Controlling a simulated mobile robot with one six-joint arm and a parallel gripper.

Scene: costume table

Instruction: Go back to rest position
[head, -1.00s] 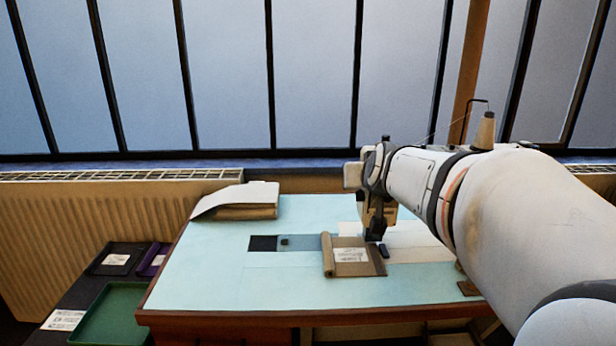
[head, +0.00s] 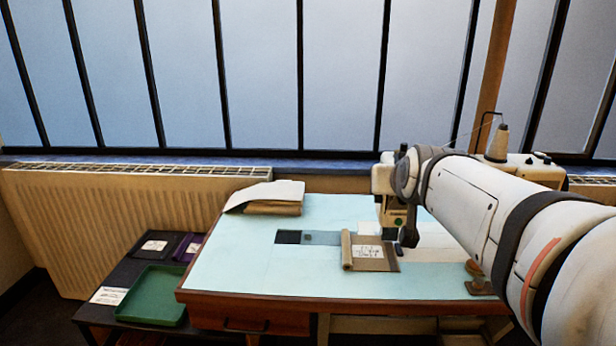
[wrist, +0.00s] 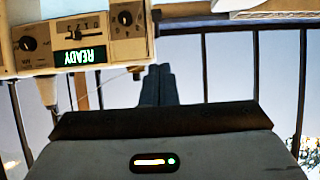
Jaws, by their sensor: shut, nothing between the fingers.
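My arm reaches in from the right in the head view. My gripper (head: 408,238) hangs dark and narrow at its end, in front of the sewing machine. In the wrist view my gripper (wrist: 158,86) has its two dark fingers together, with nothing between them. The sewing machine (head: 386,182) stands at the back right of the table, partly hidden by my arm. Its panel (wrist: 80,55) shows upside down in the wrist view with a lit READY display.
A green tray (head: 152,296) is on a low dark stand at left. Windows and a radiator (head: 110,225) stand behind.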

